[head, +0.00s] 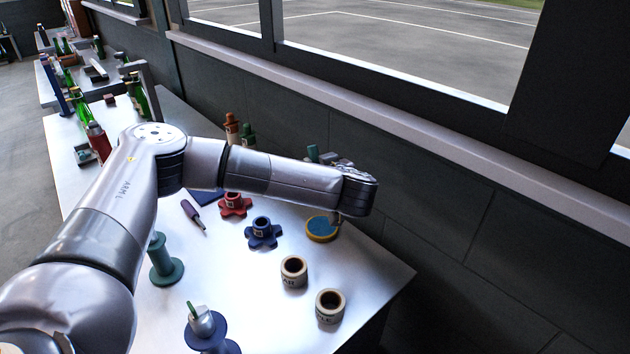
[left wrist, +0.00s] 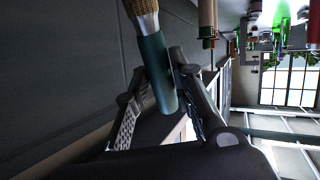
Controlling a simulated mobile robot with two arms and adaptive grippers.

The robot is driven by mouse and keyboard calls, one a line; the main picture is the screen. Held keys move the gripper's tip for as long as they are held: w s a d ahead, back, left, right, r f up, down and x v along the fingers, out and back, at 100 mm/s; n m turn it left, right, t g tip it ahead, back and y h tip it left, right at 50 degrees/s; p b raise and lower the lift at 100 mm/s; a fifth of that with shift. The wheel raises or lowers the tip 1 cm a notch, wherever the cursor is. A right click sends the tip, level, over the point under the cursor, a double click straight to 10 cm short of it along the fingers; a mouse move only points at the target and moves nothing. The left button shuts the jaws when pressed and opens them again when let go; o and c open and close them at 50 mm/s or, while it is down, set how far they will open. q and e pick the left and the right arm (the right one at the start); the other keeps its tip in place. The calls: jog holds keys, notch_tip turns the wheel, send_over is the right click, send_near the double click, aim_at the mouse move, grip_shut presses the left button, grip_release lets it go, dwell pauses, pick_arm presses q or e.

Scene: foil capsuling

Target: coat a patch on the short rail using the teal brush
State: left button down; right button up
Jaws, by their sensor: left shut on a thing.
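In the left wrist view my left gripper (left wrist: 153,76) is shut on the teal brush (left wrist: 158,78). Its fingers close on the smooth teal handle, and a tan, rough-textured end (left wrist: 140,8) points to the top of the picture. In the head view my left arm reaches across the bench (head: 377,270) to its wall side, and its wrist hides most of the gripper. A small teal piece (head: 312,152) shows behind the forearm; I cannot tell if it is the brush. I cannot pick out the short rail with certainty. My right gripper is not in view.
A round yellow-rimmed tin with blue top (head: 321,230) stands below my wrist. Nearby are a blue knob (head: 263,233), a red knob (head: 235,204) and cream rolls (head: 294,271) (head: 330,305). Teal (head: 164,265) and blue (head: 207,332) spools stand left. The wall (head: 430,180) bounds the bench.

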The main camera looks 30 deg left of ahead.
pick_arm(q)
jog(key=shift+f+b, duration=0.45)
jog(key=shift+f, duration=0.4)
jog(key=shift+w+a+f+b, duration=0.1)
jog(key=shift+a+f+b, duration=0.05)
jog(key=shift+f+b, duration=0.2)
jog(key=shift+w+a+f, duration=0.15)
jog(key=shift+f, duration=0.2)
jog(key=shift+w+a+f+t+y+b, duration=0.1)
jog(key=shift+f+t+y+b, duration=0.1)
jog(key=shift+t+y+b, duration=0.1)
jog(key=shift+f, duration=0.2)
jog(key=shift+f+b, duration=0.6)
jog(key=shift+f, duration=0.05)
notch_tip(320, 180, down, 4)
jog(key=shift+r+b, duration=0.15)
jog(key=shift+b, duration=0.95)
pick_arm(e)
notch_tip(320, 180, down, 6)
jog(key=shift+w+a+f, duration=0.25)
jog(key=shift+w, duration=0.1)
